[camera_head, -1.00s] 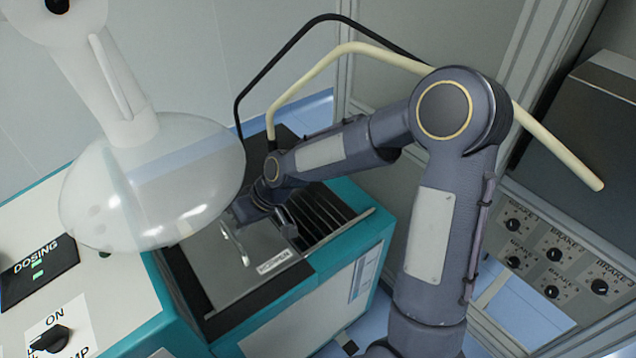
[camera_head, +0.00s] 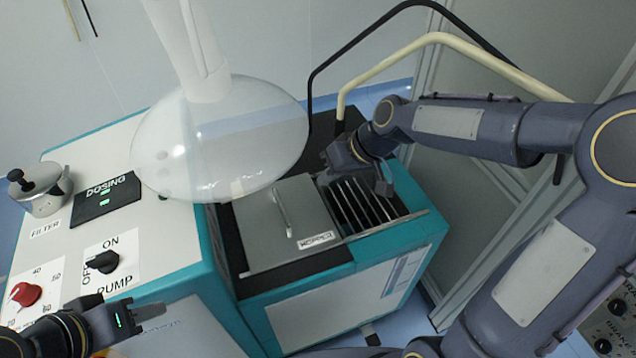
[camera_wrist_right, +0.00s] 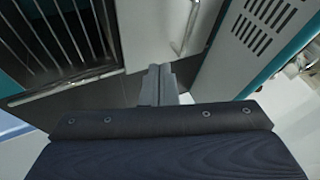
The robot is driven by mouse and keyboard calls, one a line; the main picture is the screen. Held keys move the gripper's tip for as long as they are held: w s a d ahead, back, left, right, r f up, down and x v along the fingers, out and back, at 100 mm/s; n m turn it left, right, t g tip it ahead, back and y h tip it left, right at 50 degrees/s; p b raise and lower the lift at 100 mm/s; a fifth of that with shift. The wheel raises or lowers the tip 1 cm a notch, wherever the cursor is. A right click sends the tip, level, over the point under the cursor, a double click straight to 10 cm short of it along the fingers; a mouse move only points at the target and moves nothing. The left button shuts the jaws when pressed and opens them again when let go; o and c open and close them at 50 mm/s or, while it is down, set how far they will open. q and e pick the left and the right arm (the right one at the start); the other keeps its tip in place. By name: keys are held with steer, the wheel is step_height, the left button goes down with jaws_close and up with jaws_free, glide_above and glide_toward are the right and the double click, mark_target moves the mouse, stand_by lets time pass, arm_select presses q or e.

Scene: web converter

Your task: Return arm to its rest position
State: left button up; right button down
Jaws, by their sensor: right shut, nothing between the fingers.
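My right arm reaches in from the right in the head view. Its gripper (camera_head: 384,186) is over the dark slotted grille (camera_head: 365,205), just right of the grey hopper lid (camera_head: 285,225). In the right wrist view its fingers (camera_wrist_right: 159,85) are together and empty, with the grille (camera_wrist_right: 60,40) to the upper left and the lid (camera_wrist_right: 160,28) beyond the tips. I cannot tell the exact height above the machine. My left gripper (camera_head: 150,312) is at the lower left, beside the pump panel; I cannot tell whether its fingers are apart.
A clear glass-like bowl (camera_head: 220,150) hangs over the machine. The white panel carries a pump switch (camera_head: 102,262), a red knob (camera_head: 25,293) and a metal filter pot (camera_head: 42,190). A cream bent tube (camera_head: 440,40) runs behind my right arm. A grey cabinet stands right.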

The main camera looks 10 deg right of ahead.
steer(key=shift+v, duration=1.2)
steer(key=s+d+r+m+t+h+p, duration=0.1)
steer(key=s+d+r+m+p, duration=0.1)
steer(key=s, duration=0.9)
steer(key=s+d+r+m+t+h+p, duration=0.1)
steer(key=s+d+r+m, duration=0.1)
steer(key=s, duration=0.9)
steer(key=shift+d+r+p, duration=0.35)
steer(key=shift+d, duration=0.3)
